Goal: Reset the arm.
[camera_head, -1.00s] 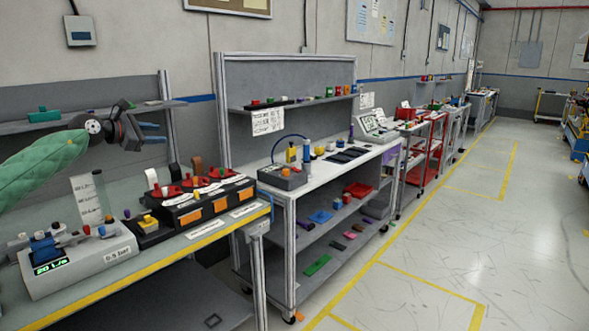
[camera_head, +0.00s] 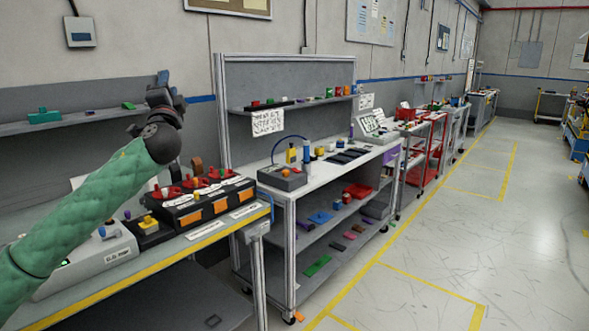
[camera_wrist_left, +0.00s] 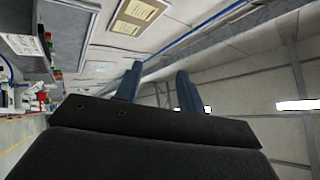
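My left arm, in a green sleeve, comes in from the left of the head view. My left gripper (camera_head: 164,80) points up and away above the near workbench (camera_head: 205,243), and the fingers are hard to make out there. In the left wrist view, two blue fingers (camera_wrist_left: 160,90) stand apart with nothing between them, facing the upper wall and ceiling. My right gripper is not in view.
A black case with red and orange parts (camera_head: 203,203) and a grey device (camera_head: 103,252), partly hidden by my arm, stand on the near bench. A second bench (camera_head: 340,168) stands beyond. The floor at right is clear.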

